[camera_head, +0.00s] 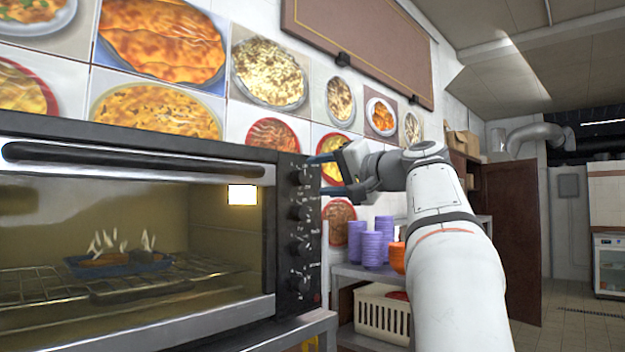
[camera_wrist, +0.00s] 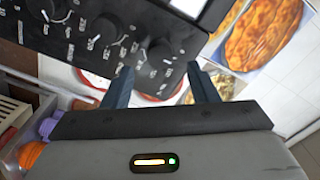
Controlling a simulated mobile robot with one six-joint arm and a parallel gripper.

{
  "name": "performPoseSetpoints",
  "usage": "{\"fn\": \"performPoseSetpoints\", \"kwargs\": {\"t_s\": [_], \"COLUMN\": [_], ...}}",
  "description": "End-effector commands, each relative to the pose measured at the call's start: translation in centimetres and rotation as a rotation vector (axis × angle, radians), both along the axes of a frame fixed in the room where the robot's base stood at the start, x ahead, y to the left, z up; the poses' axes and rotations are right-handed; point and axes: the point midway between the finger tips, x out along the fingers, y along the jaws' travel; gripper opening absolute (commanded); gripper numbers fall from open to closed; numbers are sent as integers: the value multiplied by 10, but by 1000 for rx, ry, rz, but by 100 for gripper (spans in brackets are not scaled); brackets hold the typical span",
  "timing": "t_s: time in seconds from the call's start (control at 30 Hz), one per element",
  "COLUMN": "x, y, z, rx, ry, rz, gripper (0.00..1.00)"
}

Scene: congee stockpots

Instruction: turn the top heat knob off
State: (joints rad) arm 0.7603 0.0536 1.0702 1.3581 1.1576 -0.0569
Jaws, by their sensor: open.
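The top heat knob (camera_head: 297,177) is the highest of several dark knobs on the black panel at the oven's right side. It also shows in the wrist view (camera_wrist: 160,52), just ahead of and between my fingertips. My gripper (camera_head: 318,175) is open, its two blue-grey fingers pointing at the panel, one above the other in the head view. In the wrist view the fingers (camera_wrist: 159,70) straddle the line to the knob, with a gap on each side. No contact is visible. The knob's exact pointer angle is too small to read.
The oven (camera_head: 130,170) has a glass door, a lit interior and a blue tray (camera_head: 118,264) with food and white wisps above. Lower knobs (camera_head: 297,248) sit below. Purple bowls (camera_head: 372,248) and a cream basket (camera_head: 382,312) stand on a shelf to the right. Pictured tiles cover the wall.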

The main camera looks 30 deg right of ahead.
Motion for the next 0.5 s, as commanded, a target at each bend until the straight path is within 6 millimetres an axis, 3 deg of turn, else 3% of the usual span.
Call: {"fn": "performPoseSetpoints", "kwargs": {"t_s": [0.2, 0.5], "x": [-28, -34], "y": [-11, -12], "z": [0, 0], "rx": [-1, -1], "ry": [-1, -1], "rz": [-2, 1], "gripper": [53, 53]}}
